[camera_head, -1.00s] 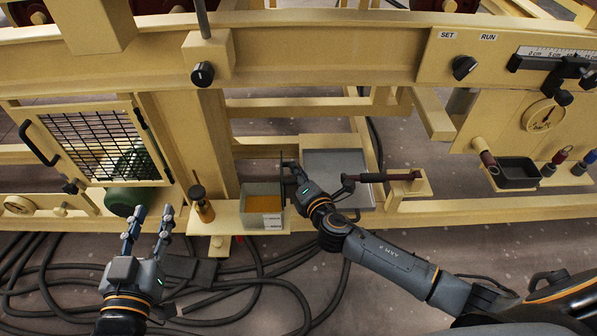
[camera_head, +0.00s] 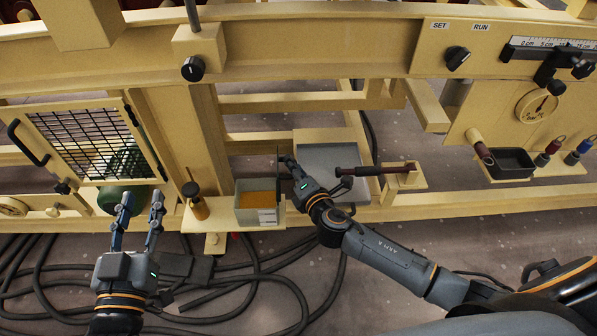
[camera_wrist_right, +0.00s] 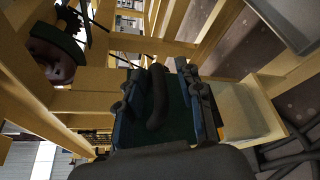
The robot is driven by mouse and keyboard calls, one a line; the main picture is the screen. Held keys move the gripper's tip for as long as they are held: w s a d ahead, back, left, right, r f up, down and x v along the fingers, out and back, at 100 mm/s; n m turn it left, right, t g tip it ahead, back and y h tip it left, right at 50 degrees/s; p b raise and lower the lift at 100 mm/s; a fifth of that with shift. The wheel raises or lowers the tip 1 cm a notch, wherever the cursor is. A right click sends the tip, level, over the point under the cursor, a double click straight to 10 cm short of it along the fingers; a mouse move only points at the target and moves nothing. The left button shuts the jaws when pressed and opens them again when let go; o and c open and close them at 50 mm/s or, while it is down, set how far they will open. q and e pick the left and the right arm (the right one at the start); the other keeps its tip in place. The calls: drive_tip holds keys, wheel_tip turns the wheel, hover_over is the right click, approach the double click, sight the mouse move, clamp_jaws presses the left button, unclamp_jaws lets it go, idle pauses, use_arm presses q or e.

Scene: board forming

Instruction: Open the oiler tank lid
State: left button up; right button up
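The oiler tank (camera_head: 244,216) is a small grey box on the beige frame, with its top uncovered and amber contents showing. Its lid (camera_head: 279,178) appears to stand upright at the tank's right edge, seen nearly edge-on. My right gripper (camera_head: 284,160) is beside the lid, its fingertips partly hidden. In the right wrist view, the dark green lid surface (camera_wrist_right: 178,112) and its black curved handle (camera_wrist_right: 157,97) lie between the right gripper's (camera_wrist_right: 160,95) spread fingers, with gaps visible beside the handle. My left gripper (camera_head: 139,200) is open and empty, left of the tank.
A small amber oil bottle (camera_head: 199,209) stands left of the tank. A grey tray (camera_head: 325,160) and a dark red-handled tool (camera_head: 375,171) are to its right. A mesh guard (camera_head: 85,145) is at the left. Black cables (camera_head: 255,285) lie on the floor.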

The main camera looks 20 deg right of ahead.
drive_tip(key=s+r, duration=0.2)
drive_tip(key=s, duration=0.9)
drive_tip(key=shift+s+d+r, duration=0.15)
drive_tip(key=shift+s+d, duration=0.15)
drive_tip(key=shift+d, duration=0.1)
